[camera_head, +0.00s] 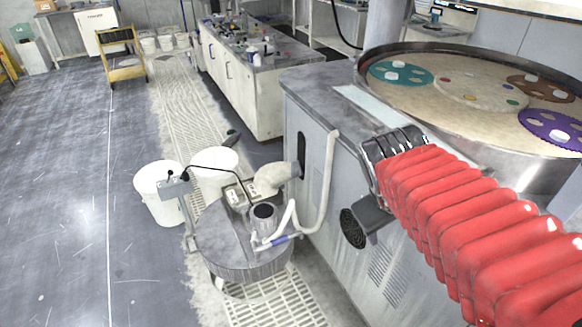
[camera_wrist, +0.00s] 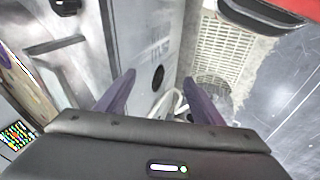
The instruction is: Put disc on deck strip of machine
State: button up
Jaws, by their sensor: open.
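The machine (camera_head: 315,110) is a grey cabinet with a large round platen (camera_head: 455,125) on top. A pale deck strip (camera_head: 368,108) lies on its deck beside the platen rim. On the platen are a teal carrier (camera_head: 415,76), a brown carrier (camera_head: 540,88) and a purple carrier (camera_head: 548,122). Small white round pieces sit on them, one of them on the teal carrier (camera_head: 394,65); which is the task's disc I cannot tell. My gripper (camera_wrist: 160,92) is open, with nothing between its fingers. It points down past the machine's side; its fingers do not show in the head view.
Beside the machine stand a round grey tank (camera_head: 240,245) with hoses and white buckets (camera_head: 160,190). A cluttered bench (camera_head: 250,85) and a yellow cart (camera_head: 125,70) are farther back. My red-sleeved arm covers part of the platen and cabinet.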

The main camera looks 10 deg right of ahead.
jog(key=s+a+r+m+t+y, duration=0.1)
jog(key=a+y, duration=0.3)
jog(key=a, duration=1)
jog(key=shift+s+m+t, duration=0.4)
jog(key=shift+s+t, duration=0.3)
jog(key=shift+t, duration=0.2)
jog(key=shift+c, duration=0.2)
